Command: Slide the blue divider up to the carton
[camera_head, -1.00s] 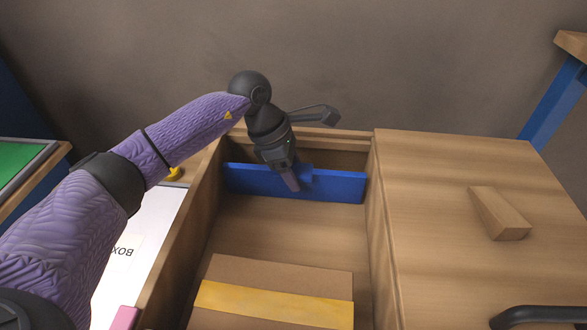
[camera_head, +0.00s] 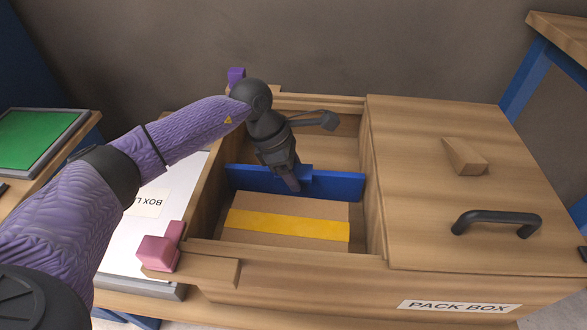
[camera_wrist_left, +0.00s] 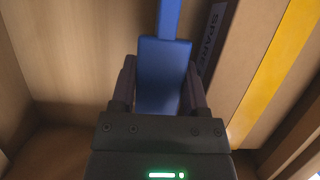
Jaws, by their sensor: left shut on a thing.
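The blue divider (camera_head: 336,187) stands upright across the open compartment of the wooden box. The carton (camera_head: 289,208), brown with a yellow tape band, lies on the near side of it. In the head view the divider's lower edge is right by the carton's far edge; whether they touch is hard to tell. My left gripper (camera_head: 293,184) comes down from above, shut on the divider's raised middle tab. In the left wrist view the divider's tab (camera_wrist_left: 164,80) sits between the fingers, with the carton (camera_wrist_left: 262,70) close on the right.
The box's right half has a wooden lid (camera_head: 430,160) with a wedge block (camera_head: 465,157) and a black handle (camera_head: 497,218). Pink blocks (camera_head: 160,248) stand at the near left corner. Behind the divider, the compartment floor looks clear.

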